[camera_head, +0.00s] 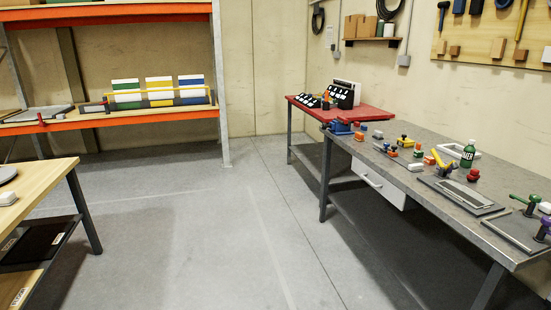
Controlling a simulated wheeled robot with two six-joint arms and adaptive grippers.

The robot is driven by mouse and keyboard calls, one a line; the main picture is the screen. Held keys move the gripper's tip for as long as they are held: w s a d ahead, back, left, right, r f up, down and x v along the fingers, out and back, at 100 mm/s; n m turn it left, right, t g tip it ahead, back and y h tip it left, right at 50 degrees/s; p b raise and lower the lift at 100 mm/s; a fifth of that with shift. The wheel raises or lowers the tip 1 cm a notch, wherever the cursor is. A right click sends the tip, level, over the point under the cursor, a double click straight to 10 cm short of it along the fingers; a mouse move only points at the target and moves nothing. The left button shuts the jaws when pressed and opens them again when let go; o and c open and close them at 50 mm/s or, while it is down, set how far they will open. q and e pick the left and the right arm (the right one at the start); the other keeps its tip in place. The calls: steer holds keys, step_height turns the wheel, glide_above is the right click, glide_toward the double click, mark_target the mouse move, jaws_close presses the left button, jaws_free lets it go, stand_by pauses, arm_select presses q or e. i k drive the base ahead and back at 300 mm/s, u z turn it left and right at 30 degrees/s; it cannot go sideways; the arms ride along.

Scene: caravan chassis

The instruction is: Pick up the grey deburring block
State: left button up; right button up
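I cannot single out a grey deburring block at this distance. Several small blocks and tools lie on the long grey workbench (400,184) at the right, including a red-and-white block (429,160) and a whitish block (415,167). Another whitish block (545,208) lies at the bench's right end, cut by the picture edge. Neither of my grippers shows in the head view.
A green bottle (468,154) stands on the grey bench. A red-topped bench (312,107) adjoins its far end. An orange-framed shelf (110,121) stands at the back left, and a wooden table (38,188) at the left. The floor (215,210) between is clear.

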mark_target(378, 134)
steer(key=u, duration=0.05)
steer(key=i, duration=2.2)
steer(key=z, duration=0.35)
